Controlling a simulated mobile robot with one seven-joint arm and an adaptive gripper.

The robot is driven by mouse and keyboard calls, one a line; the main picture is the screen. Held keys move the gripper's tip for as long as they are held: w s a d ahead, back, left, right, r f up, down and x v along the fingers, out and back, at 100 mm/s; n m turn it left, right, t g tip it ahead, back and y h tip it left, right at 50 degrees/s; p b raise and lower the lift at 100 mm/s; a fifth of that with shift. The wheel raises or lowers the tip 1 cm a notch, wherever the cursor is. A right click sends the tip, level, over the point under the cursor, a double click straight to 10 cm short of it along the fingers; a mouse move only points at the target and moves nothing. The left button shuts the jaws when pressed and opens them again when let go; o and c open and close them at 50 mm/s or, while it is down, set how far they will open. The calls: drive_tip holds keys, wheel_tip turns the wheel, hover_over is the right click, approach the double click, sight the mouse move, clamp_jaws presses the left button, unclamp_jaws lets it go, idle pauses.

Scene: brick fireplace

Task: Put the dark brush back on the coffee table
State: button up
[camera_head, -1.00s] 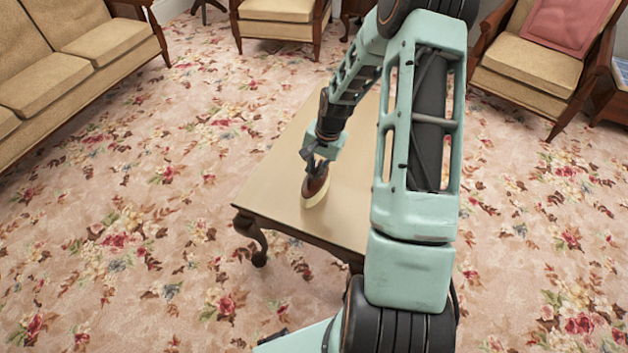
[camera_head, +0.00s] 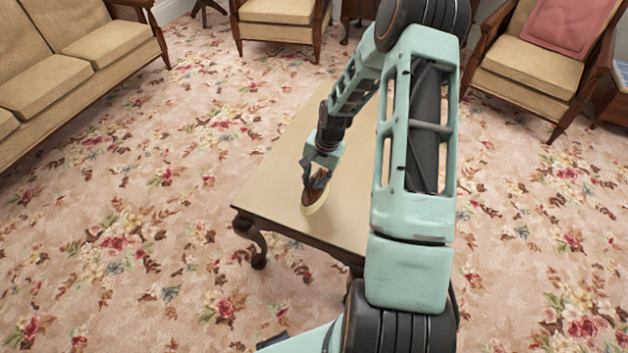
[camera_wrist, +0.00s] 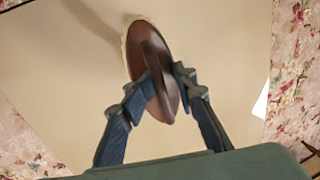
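The dark brush (camera_head: 312,202) has a reddish-brown oval back with a raised grip and a cream edge of bristles. My gripper (camera_head: 316,180) is above it, over the near part of the coffee table (camera_head: 272,190). In the wrist view, the two fingers of my gripper (camera_wrist: 164,84) are on either side of the brush's raised grip (camera_wrist: 148,55) and look closed on it. The brush is tilted in the head view. Its lower edge is at or just above the tabletop; I cannot tell whether it touches.
A beige sofa (camera_head: 60,75) stands at the left, an armchair (camera_head: 275,20) behind the table and another (camera_head: 535,70) at the right. Floral carpet (camera_head: 120,240) surrounds the table.

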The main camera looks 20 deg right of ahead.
sight(321, 189)
wheel_tip(321, 189, up, 12)
drive_tip(key=s+d+p, duration=0.1)
drive_tip(key=p, duration=0.2)
drive_tip(key=shift+s+d, duration=0.35)
